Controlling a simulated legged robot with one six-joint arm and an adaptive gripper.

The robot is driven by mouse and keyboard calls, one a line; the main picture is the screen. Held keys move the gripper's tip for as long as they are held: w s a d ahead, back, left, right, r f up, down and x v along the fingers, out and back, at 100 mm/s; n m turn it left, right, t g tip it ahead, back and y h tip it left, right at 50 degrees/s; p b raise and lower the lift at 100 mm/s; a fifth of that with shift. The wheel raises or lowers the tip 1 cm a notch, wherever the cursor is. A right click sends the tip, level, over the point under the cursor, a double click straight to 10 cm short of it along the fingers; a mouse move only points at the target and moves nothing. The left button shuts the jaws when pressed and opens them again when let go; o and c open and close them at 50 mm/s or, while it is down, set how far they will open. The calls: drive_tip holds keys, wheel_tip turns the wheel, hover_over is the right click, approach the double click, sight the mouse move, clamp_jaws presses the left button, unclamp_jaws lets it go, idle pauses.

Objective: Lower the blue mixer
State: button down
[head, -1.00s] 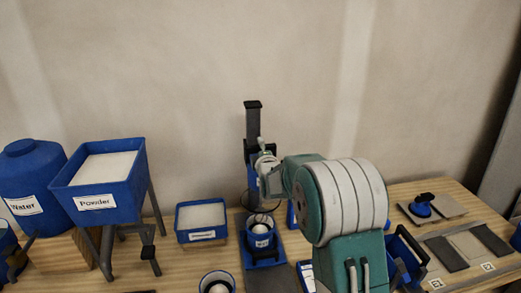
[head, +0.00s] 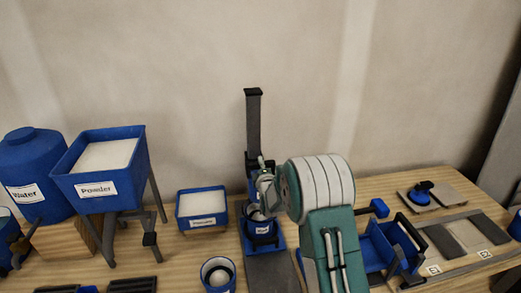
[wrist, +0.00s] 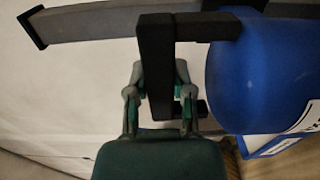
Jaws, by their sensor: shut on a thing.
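The blue mixer (wrist: 262,75) fills the right of the wrist view, with its black handle (wrist: 156,65) beside it. In the head view its dark upright column (head: 254,122) rises at the middle, and my arm partly hides the mixer head. My gripper (wrist: 158,100) is shut on the black handle; it also shows in the head view (head: 265,180) in front of the column. A blue labelled bucket (head: 262,231) stands on the mixer base directly under the mixer head. The whisk is down at the bucket's mouth; how deep it sits is hidden.
A blue powder hopper (head: 100,175), a blue water tank (head: 35,175) and a white-filled blue tray (head: 202,208) stand to the left. Another blue bucket (head: 217,274) is at the front. A blue box (head: 385,245) and floor tiles (head: 445,240) are at right.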

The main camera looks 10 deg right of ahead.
drive_tip(key=shift+f, duration=0.9)
drive_tip(key=shift+c, duration=2.4)
unclamp_jaws()
drive_tip(key=shift+f, duration=0.2)
drive_tip(key=shift+r, duration=0.15)
drive_tip(key=shift+s, duration=0.35)
drive_tip(key=s, duration=1.1)
drive_tip(key=shift+s, duration=0.1)
